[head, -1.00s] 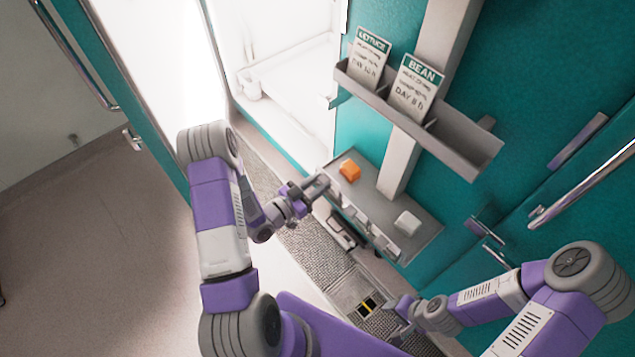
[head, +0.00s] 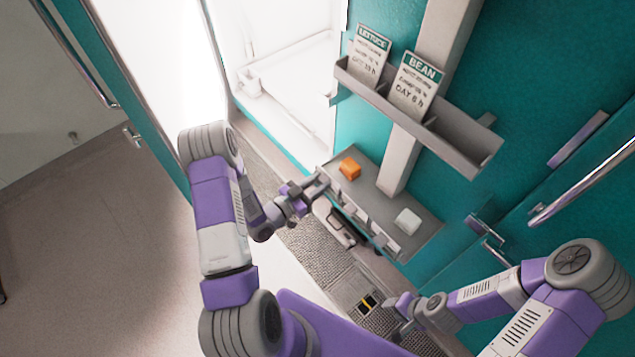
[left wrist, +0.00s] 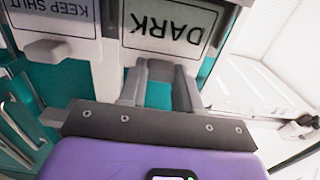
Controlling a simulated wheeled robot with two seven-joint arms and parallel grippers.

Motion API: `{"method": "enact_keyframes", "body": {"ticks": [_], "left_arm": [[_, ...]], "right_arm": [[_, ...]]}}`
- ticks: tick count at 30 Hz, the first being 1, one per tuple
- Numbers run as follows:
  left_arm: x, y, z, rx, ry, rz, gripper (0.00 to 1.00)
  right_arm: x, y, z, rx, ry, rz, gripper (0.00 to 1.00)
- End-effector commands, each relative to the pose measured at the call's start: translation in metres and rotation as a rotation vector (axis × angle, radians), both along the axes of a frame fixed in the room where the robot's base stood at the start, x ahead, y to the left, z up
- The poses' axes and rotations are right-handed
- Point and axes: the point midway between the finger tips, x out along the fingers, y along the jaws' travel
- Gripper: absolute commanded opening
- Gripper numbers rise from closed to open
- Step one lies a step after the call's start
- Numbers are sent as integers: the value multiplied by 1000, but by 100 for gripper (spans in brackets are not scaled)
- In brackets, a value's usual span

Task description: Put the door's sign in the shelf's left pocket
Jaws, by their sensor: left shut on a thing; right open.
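My left gripper (head: 322,182) is at the left front edge of the grey lower shelf (head: 388,200). In the left wrist view it (left wrist: 160,70) is shut at the edge of a white sign reading DARK (left wrist: 170,24), which appears upside down. A second sign reading KEEP SHUT (left wrist: 60,16) sits beside it, with a grey tab at its edge. White plates line the shelf's front; the pocket itself is hard to make out, and I cannot tell whether the DARK sign is seated. My right gripper (head: 400,320) is open and empty, low at the right.
Above is a grey rack (head: 465,148) with LETTUCE (head: 369,55) and BEAN (head: 414,85) cards. A bright open chamber (head: 285,70) is at left. A door handle (head: 585,185) juts out at right.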

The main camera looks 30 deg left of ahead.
Motion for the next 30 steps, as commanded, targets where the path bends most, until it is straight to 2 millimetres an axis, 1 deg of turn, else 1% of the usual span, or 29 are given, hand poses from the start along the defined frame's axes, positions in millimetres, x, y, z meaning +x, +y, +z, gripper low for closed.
{"method": "enact_keyframes", "body": {"ticks": [5, 6, 11, 25, 30], "left_arm": [[0, 0, 0, 0, 0, 0, 1], [0, 0, 0, 0, 0, 0, 38], [0, 0, 0, 0, 0, 0, 62], [0, 0, 0, 0, 0, 0, 63], [-6, 3, 0, 0, 1, 2, 63]], "right_arm": [[0, 0, 0, 0, 0, 0, 43], [0, 0, 0, 0, 0, 0, 43], [0, 0, 0, 0, 0, 0, 43], [0, 0, 0, 0, 0, 0, 43], [0, 0, 0, 0, 0, 0, 43]]}}
